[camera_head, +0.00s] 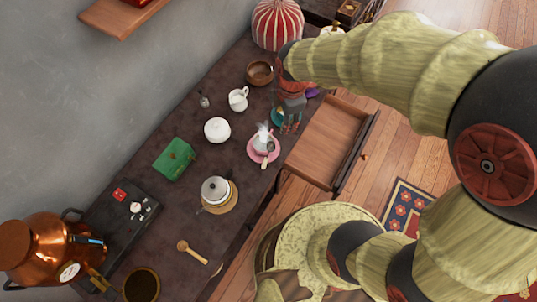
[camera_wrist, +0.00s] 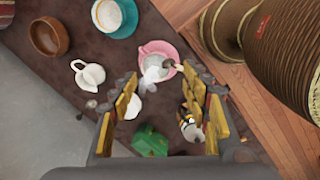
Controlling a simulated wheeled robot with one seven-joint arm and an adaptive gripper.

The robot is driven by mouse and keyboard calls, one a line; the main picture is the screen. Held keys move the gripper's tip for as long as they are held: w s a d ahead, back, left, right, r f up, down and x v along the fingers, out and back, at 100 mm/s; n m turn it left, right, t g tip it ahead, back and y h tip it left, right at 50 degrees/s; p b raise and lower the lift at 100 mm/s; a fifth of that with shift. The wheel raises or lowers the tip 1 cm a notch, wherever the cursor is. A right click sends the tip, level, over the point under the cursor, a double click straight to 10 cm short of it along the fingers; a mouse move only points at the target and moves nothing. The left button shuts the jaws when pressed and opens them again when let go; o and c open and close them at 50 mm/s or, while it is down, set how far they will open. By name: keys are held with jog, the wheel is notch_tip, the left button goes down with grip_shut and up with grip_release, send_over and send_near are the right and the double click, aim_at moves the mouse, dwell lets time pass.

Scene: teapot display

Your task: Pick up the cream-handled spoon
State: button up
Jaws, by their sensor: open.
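A small spoon (camera_head: 267,156) lies on the pink saucer (camera_head: 277,154) beside a clear steaming cup (camera_head: 262,137); its handle colour is too small to tell. The spoon also shows at the saucer's edge in the wrist view (camera_wrist: 172,65). A wooden spoon (camera_head: 191,252) lies alone on the dark counter near its front edge. My gripper (camera_head: 290,124) is open and empty, above the counter just beyond the pink saucer in the head view. In the wrist view, my gripper's yellow-padded fingers (camera_wrist: 163,103) are wide apart, with the pink saucer beyond their tips.
A teal saucer (camera_head: 275,117) is partly hidden by my gripper. A white creamer (camera_head: 238,99), white pot (camera_head: 217,130), green box (camera_head: 174,158) and kettle (camera_head: 215,190) stand on the counter. An open wooden drawer (camera_head: 327,140) juts out in front. Bare counter surrounds the wooden spoon.

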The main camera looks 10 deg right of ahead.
aim_at(271, 147)
jog(key=a+f+n, duration=0.1)
jog(key=f+n, duration=0.1)
jog(key=f, duration=0.1)
jog(key=a+f+n+g, duration=0.1)
jog(key=f+n, duration=0.2)
jog(key=f, duration=0.1)
jog(key=a+f+n, duration=0.1)
jog(key=f+n, duration=0.1)
jog(key=f, duration=0.2)
jog(key=shift+s+a+n, duration=0.15)
jog(key=shift+a+n, duration=0.15)
jog(key=shift+a, duration=0.1)
notch_tip(271, 147, down, 4)
jog(key=shift+s+a+r+n+g+b, duration=0.1)
jog(key=shift+r+n+g+b, duration=0.1)
jog(key=shift+n+g+b, duration=0.15)
jog(key=shift+f+b, duration=0.8)
jog(key=shift+f, duration=1.85)
jog(key=c, duration=1.2)
jog(key=shift+r, duration=0.15)
